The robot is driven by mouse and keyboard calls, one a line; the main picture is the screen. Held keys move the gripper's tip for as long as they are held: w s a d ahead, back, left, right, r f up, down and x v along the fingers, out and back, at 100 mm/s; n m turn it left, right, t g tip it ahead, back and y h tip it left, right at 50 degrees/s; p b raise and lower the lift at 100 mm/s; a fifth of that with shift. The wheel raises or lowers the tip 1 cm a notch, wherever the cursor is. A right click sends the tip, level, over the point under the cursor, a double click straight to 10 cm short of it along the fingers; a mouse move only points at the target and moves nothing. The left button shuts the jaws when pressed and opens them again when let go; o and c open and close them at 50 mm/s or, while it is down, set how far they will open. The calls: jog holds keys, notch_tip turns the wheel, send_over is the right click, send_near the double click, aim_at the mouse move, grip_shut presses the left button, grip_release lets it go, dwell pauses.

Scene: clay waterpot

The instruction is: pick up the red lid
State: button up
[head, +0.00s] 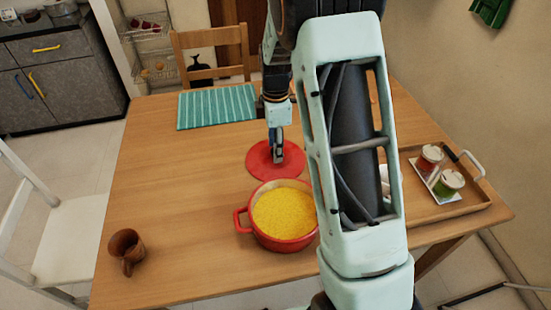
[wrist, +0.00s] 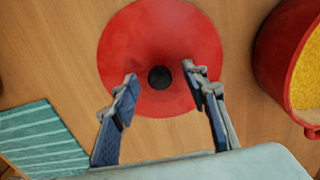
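The red lid (head: 262,160) lies flat on the wooden table, just behind the red pot. In the wrist view the round lid (wrist: 125,50) has a dark knob (wrist: 160,78) at its middle. My gripper (head: 279,152) is over the lid and points down. In the wrist view the fingers of my gripper (wrist: 158,78) are spread apart, one on each side of the knob, with nothing between them that they grip. I cannot tell how high the fingertips are above the lid.
A red pot (head: 246,228) full of yellow food stands close in front of the lid. A striped teal mat (head: 217,107) lies at the back left. A clay mug (head: 126,247) stands at the front left. A wooden tray (head: 425,211) with jars is at right.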

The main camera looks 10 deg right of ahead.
grip_shut()
jog(key=shift+r, duration=0.1)
dwell(0.3)
